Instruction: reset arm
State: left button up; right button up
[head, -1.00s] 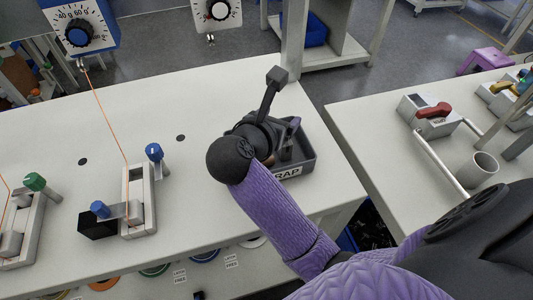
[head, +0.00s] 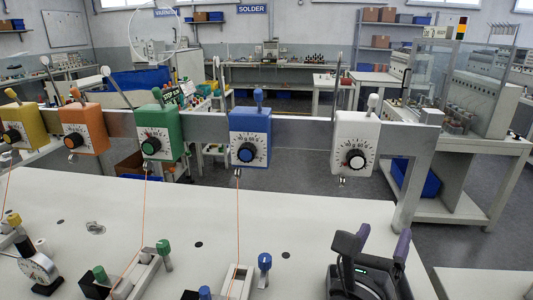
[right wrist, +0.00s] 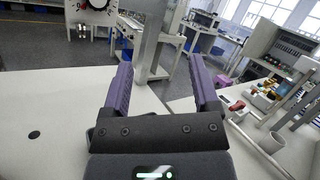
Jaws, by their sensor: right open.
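My right gripper (head: 374,246) stands upright at the bottom right of the head view, over the right end of the white workbench (head: 130,215). Its two fingers are spread, with nothing between them. In the right wrist view the open fingers (right wrist: 163,85) point away over the bench end, with only the background between them. My left gripper is in neither view. The dark tray beneath the right gripper is mostly hidden now.
A metal rail carries yellow, orange, green (head: 160,133), blue (head: 250,137) and white (head: 356,144) dial boxes above the bench. Orange threads hang from some. Clamp fixtures (head: 237,282) stand at the front. The middle of the bench is largely clear.

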jog(key=s+a+n+t+y, duration=0.2)
jog(key=a+n+t+y, duration=0.7)
jog(key=n+y, duration=1.15)
jog(key=s+a+f+n+g+y, duration=0.1)
jog(key=s+a+f+n+g, duration=0.15)
jog(key=f+n+g, duration=0.45)
jog(key=s+a+f+n+g+y, duration=0.1)
jog(key=a+f+n+g, duration=0.25)
jog(key=n, duration=0.55)
jog(key=s+d+f+n+g+h, duration=0.5)
jog(key=s+d+f+g+h, duration=0.35)
jog(key=s+f+g, duration=0.5)
jog(key=s+d+f, duration=0.1)
jog(key=s+f, duration=0.1)
jog(key=f, duration=0.7)
jog(key=s+f, duration=0.2)
jog(key=f, duration=0.7)
jog(key=s+d+f, duration=0.3)
jog(key=s+f, duration=0.6)
jog(key=s, duration=0.4)
jog(key=shift+f+n, duration=0.35)
jog(key=shift+n, duration=0.1)
jog(key=shift+w, duration=0.15)
